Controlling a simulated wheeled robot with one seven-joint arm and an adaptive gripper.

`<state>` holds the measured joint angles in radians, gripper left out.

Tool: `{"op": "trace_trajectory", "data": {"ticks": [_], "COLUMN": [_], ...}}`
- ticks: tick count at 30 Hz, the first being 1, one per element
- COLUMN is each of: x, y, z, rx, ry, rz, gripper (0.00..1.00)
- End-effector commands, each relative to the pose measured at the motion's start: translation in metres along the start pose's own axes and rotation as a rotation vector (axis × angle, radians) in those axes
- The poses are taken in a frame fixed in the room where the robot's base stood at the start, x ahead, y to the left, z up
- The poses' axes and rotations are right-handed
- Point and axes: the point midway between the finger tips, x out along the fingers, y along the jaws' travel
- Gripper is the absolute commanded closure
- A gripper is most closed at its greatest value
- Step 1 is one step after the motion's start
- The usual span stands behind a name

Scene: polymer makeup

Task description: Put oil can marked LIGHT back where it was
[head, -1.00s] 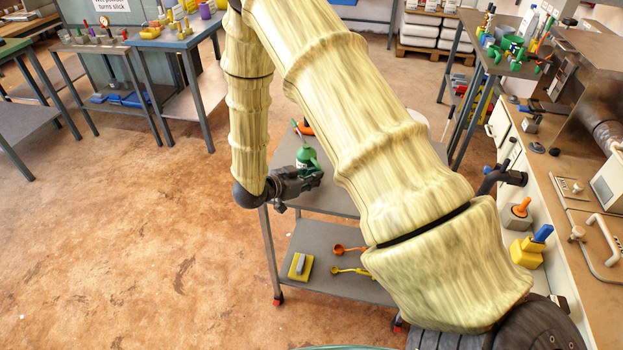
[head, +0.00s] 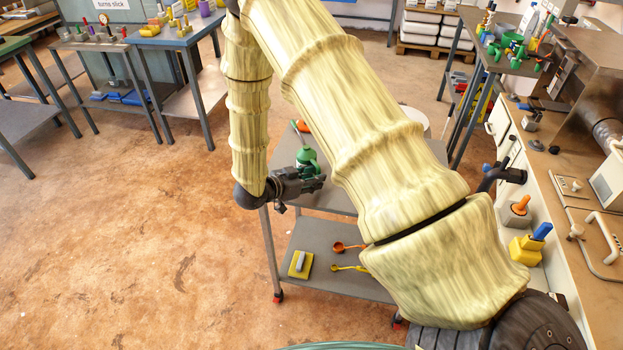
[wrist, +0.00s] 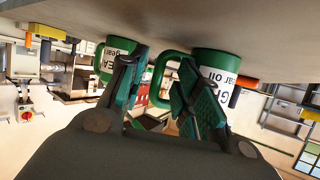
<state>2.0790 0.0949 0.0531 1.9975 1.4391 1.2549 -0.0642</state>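In the head view a green can (head: 307,160) stands on the top of a grey cart, partly hidden by my arm. My gripper (head: 318,184) is beside it, low over the cart top. The wrist view, which looks upside down, shows two green cans. The right can (wrist: 217,65) has a white label partly reading "gear oil"; the left can (wrist: 117,45) has a label partly hidden by a finger. No LIGHT marking is readable. My gripper (wrist: 163,90) has its fingers apart, with a green handle (wrist: 160,72) showing between them. I cannot tell whether they touch it.
The cart's lower shelf (head: 325,270) holds a yellow block (head: 300,265) and orange and yellow spoons. An orange item (head: 302,126) is at the back of the cart top. A counter (head: 590,200) runs along the right. Open floor lies to the left.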

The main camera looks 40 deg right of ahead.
Motion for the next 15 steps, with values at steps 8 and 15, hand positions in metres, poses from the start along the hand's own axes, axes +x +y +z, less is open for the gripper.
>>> {"op": "trace_trajectory", "data": {"ticks": [8, 15], "x": [-0.034, -0.078], "y": [-0.001, -0.001], "z": [0.001, 0.001], "rx": [0.0, 0.001], "ry": [0.0, -0.001], "rz": [-0.003, -0.002], "gripper": [0.68, 0.68]}}
